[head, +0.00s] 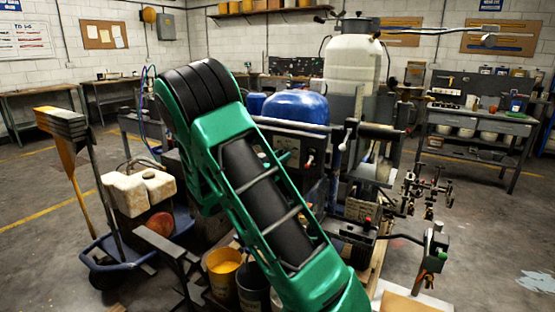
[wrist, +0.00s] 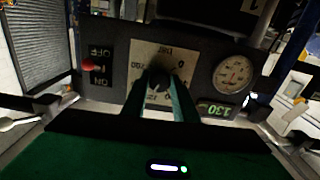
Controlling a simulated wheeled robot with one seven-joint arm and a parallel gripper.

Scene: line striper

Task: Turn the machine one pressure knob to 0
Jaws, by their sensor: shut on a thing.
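In the wrist view the black pressure knob (wrist: 158,80) sits on a pale dial plate (wrist: 163,52) in the middle of a dark control panel. My gripper (wrist: 161,98) reaches up to it with green fingers on both sides, shut on the knob. The panel appears upside down. A figure 1 (wrist: 258,6) shows on the panel's upper edge. Which dial mark the knob points at is too dim to tell. In the head view the machine (head: 293,106) with its blue cover stands behind my green arm, which hides the knob and gripper.
A red ON/OFF switch (wrist: 88,64) is left of the knob. A round gauge (wrist: 233,74) and a lit green display (wrist: 214,110), apparently reading 130, are on the right. A white tank (head: 352,65), paint buckets (head: 222,265) and a hand cart (head: 120,255) surround the arm.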

